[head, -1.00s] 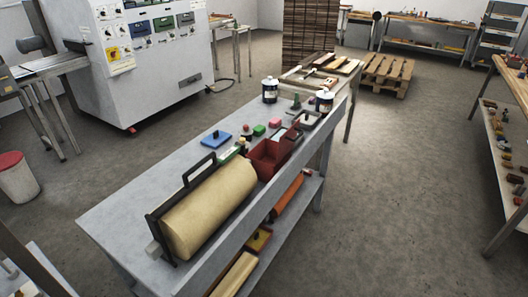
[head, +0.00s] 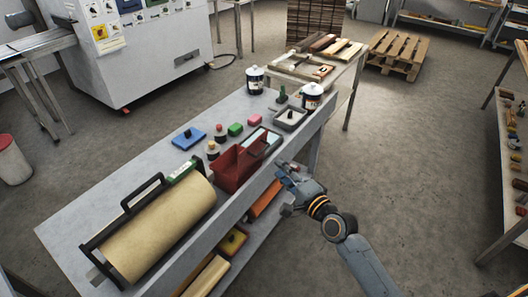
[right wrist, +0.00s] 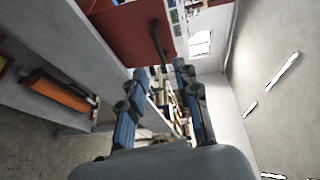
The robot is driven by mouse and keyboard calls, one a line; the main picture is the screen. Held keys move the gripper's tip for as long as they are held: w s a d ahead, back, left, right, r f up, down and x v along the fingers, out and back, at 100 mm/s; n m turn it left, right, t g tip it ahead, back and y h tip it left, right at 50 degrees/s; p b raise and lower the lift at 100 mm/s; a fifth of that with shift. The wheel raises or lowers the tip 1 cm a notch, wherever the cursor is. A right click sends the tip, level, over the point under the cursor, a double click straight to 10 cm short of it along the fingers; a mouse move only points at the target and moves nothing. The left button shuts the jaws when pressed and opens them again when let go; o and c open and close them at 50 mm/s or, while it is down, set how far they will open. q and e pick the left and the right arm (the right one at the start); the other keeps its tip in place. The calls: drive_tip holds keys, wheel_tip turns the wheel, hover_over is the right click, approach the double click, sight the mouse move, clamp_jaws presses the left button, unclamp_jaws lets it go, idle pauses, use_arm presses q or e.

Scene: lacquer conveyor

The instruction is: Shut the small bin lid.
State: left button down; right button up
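The small red bin (head: 235,168) sits on the grey workbench with its inside exposed to view. A dark-framed panel with a pale pane (head: 262,140) stands at its far right side; it looks like the raised lid, but I cannot be sure. My right gripper (head: 284,168) is beside the bin's right side at the bench edge, apart from it. In the right wrist view, the fingers (right wrist: 160,75) are spread and empty, below a red surface (right wrist: 120,30) with a dark bar (right wrist: 158,42). My left gripper is out of view.
A large tan roller (head: 155,235) in a black frame lies on the near bench. A blue block (head: 188,138), small coloured items, a grey tray (head: 290,118) and two cans (head: 254,80) stand farther along. A shelf below holds an orange roll (head: 265,199).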

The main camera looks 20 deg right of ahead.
drive_tip(key=x, duration=1)
drive_tip(key=shift+d+f, duration=0.1)
clamp_jaws()
